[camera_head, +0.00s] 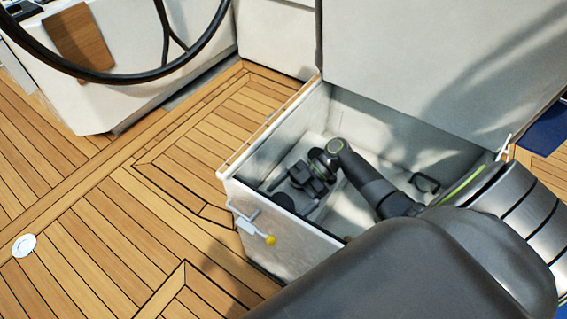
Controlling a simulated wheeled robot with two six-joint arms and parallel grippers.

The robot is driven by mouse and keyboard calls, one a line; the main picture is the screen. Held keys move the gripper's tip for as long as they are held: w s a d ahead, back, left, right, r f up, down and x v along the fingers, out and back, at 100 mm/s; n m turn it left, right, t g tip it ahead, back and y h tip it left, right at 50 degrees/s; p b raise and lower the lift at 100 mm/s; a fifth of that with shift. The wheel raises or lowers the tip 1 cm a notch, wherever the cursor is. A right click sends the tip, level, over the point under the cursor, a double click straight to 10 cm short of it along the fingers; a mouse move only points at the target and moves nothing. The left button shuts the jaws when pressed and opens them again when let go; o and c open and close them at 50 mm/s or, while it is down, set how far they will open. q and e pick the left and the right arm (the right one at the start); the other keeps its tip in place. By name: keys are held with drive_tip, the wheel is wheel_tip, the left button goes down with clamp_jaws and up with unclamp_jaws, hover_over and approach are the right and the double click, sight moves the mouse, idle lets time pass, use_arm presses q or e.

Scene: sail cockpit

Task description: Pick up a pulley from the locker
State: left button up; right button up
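The open locker (245,197) has pale walls and stands at the centre right. My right arm reaches down into it from the lower right. My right gripper (287,190) is dark and low inside the locker, near its left end; its fingers are too small and dark to tell open from shut. A small dark rounded piece (284,202) lies just below the gripper; I cannot tell whether it is a pulley or whether they touch. Another small black item (426,183) lies at the locker's right side, apart from the gripper. My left gripper is not in view.
The raised pale lid (430,55) stands behind the locker. A black steering wheel (120,75) is at upper left.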

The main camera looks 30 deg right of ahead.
drive_tip(key=c, duration=0.9)
